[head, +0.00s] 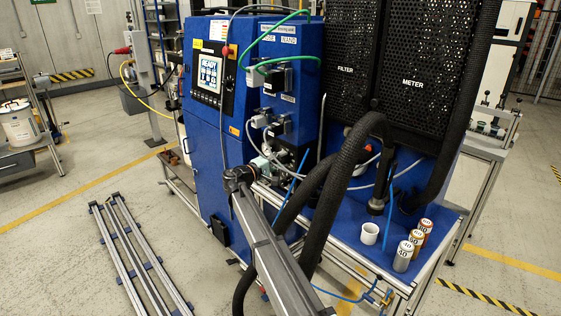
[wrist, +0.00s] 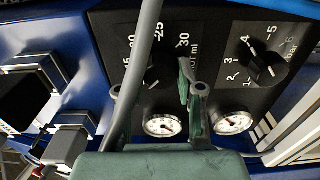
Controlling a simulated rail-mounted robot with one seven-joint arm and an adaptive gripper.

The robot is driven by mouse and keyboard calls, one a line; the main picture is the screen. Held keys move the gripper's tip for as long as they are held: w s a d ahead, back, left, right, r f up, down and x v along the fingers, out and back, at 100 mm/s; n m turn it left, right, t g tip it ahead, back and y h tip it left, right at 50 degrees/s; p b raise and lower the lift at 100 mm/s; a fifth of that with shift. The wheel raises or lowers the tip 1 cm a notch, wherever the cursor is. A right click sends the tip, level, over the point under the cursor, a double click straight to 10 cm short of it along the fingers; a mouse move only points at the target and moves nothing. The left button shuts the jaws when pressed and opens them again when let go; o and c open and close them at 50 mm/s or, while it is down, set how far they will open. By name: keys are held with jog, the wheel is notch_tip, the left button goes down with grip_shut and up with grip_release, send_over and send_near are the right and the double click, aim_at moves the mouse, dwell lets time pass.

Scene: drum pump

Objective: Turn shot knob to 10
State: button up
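In the wrist view the black panel (wrist: 222,88) fills the middle. Its left dial, marked 20, 25, 30 and "ml", has a dark knob (wrist: 151,78). A grey hose crosses in front and hides part of it. My gripper (wrist: 155,85) has green-grey fingers spread apart, one on each side of this knob; the left finger is largely behind the hose. I cannot tell whether they touch the knob. The pointer's exact setting is unclear. In the head view my gripper (head: 268,163) is at the front of the blue machine (head: 215,140), largely hidden by cables.
A second knob (wrist: 265,70), with a "bar" scale, is to the right. A left gauge (wrist: 163,124) and a right gauge (wrist: 232,122) sit below. Thick black hoses (head: 335,175) hang near my arm. A white cup (head: 369,233) and several cans stand on the blue bench (head: 440,223).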

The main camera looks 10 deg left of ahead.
jog(key=shift+o, duration=0.9)
jog(key=v, duration=1.2)
jog(key=shift+f, duration=0.1)
